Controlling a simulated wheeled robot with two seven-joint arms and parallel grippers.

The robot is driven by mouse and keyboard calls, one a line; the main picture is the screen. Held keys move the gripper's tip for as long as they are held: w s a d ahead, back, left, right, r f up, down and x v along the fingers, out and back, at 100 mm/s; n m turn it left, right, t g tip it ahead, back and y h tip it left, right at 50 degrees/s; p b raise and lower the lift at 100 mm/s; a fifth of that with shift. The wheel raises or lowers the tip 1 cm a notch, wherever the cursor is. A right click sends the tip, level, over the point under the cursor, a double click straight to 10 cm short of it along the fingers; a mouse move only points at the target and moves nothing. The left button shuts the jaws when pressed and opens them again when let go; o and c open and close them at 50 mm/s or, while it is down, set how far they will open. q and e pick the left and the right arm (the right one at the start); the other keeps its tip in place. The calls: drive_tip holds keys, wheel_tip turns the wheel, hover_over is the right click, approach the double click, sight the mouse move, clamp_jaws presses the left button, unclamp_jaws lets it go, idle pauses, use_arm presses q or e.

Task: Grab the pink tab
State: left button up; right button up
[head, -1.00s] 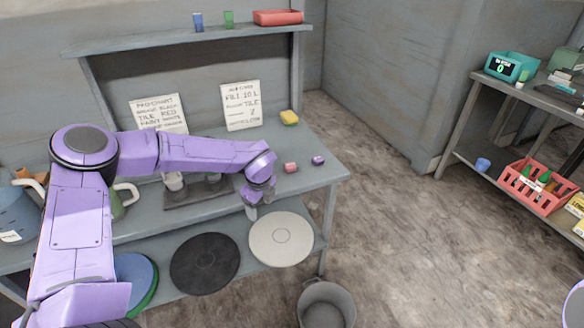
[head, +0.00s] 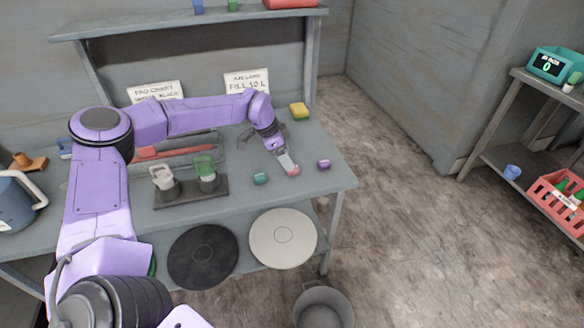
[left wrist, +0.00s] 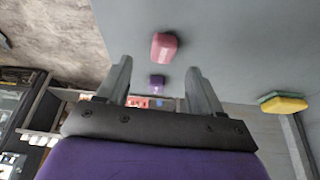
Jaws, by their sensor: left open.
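The pink tab (head: 294,171) lies on the grey workbench near its front right edge. It also shows in the left wrist view (left wrist: 163,46), in the gap between the two fingers and slightly past their tips. My left gripper (head: 287,163) points down at the pink tab and partly covers it in the head view. Its fingers (left wrist: 160,68) are apart, with nothing held between them. Whether they touch the tab cannot be told. A purple tab (head: 324,165) lies just right of the pink one, and a teal tab (head: 261,178) lies to its left. My right gripper is out of view.
A yellow sponge (head: 299,111) lies behind the gripper. A dark stand (head: 190,193) with a white and a green handled piece is to the left. Black (head: 203,257) and white (head: 283,239) discs lie on the lower shelf. A grey bucket (head: 323,307) stands on the floor.

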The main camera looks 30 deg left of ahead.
use_arm(q)
drive_tip(key=x, duration=0.2)
drive_tip(key=p+x, duration=0.1)
drive_tip(key=x, duration=0.2)
drive_tip(key=shift+w+f, duration=0.25)
drive_tip(key=shift+w, duration=0.2)
drive_tip(key=shift+s+r, duration=0.15)
drive_tip(key=shift+s, duration=0.05)
drive_tip(key=shift+w, duration=0.1)
drive_tip(key=c, duration=1.1)
